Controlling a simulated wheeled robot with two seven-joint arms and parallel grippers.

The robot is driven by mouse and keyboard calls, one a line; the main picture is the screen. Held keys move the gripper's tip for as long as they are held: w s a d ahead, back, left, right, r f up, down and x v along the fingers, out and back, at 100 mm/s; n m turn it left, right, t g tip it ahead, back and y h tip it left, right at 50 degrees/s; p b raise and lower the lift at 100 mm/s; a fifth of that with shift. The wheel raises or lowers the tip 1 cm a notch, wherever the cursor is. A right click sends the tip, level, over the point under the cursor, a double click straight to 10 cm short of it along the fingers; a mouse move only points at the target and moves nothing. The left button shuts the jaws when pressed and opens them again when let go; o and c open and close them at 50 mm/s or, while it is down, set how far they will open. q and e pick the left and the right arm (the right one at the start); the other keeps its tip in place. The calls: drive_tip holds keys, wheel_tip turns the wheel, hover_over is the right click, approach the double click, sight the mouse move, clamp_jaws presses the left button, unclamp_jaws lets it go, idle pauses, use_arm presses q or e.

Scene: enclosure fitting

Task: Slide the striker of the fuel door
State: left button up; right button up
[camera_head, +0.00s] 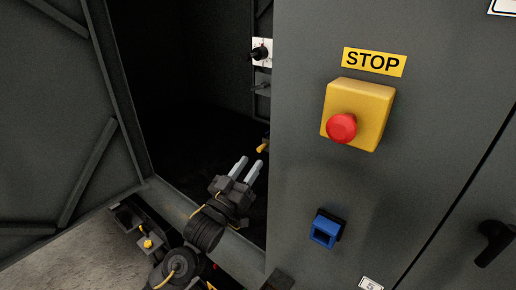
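My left gripper (246,166) reaches up from the bottom of the head view into the lower part of the cabinet's dark opening. Its two pale fingers are apart with nothing visible between them. A small part with a yellow tip (262,148) shows just beyond and above the fingertips, beside the opening's right edge. A small grey bracket (262,88) with a short pin sits higher up at that edge. I cannot tell which part is the striker of the fuel door. My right gripper is not in view.
A dark grey door (50,110) stands open at the left. A white plate with a black knob (260,53) is inside the opening. The front panel (300,190) carries a yellow box with a red button (341,127), a STOP label (374,62) and a blue fitting (325,229).

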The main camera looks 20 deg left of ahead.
sight(258, 150)
use_arm(q)
drive_tip(key=p+x, duration=0.1)
drive_tip(key=x, duration=0.4)
clamp_jaws()
idle(0.3)
